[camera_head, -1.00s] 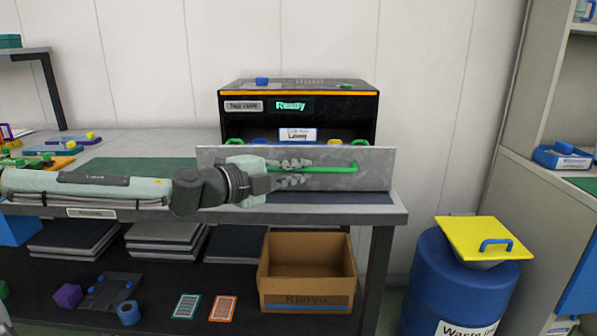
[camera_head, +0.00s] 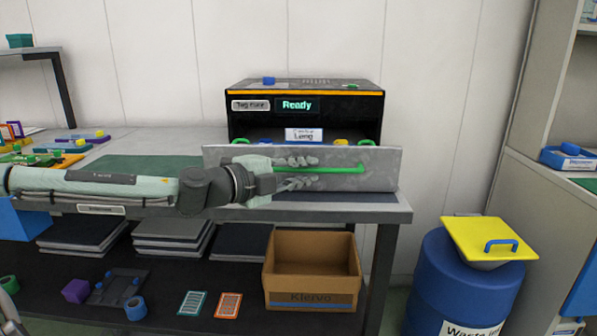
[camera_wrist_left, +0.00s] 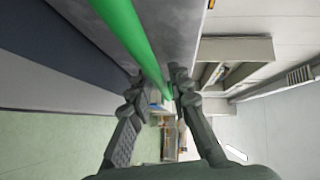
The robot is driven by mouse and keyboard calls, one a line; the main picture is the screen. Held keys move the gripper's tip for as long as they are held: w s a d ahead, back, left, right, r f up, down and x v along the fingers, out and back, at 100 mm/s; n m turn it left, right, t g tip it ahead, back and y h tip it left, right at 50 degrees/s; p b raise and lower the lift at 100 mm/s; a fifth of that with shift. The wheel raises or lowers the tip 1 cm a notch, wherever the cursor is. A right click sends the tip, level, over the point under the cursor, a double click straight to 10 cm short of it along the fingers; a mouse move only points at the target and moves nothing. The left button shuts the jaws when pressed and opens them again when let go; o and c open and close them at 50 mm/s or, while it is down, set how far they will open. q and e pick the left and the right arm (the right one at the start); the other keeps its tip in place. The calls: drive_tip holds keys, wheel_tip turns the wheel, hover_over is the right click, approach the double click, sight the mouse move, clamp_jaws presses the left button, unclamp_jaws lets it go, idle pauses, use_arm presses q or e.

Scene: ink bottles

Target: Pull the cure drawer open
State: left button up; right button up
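The cure drawer's grey front panel (camera_head: 383,178) stands well out in front of the black cabinet (camera_head: 365,108), so the drawer is open. A green bar handle (camera_head: 335,170) runs across the panel. My left gripper (camera_head: 303,172) comes in from the left, with one finger above and one below the handle. In the left wrist view the green handle (camera_wrist_left: 125,30) runs down between the two fingers (camera_wrist_left: 160,88), which appear closed on it. The drawer's inside is mostly hidden behind its front. My right gripper is not in view.
The cabinet display reads "Ready" (camera_head: 297,105). The drawer overhangs the dark mat at the bench's right end. Below are a cardboard box (camera_head: 310,297) and stacked grey slabs (camera_head: 170,245). A blue barrel (camera_head: 455,290) with a yellow lid (camera_head: 480,230) stands at the right.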

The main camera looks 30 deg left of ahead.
use_arm(q)
drive_tip(key=v, duration=1.2)
idle(0.5)
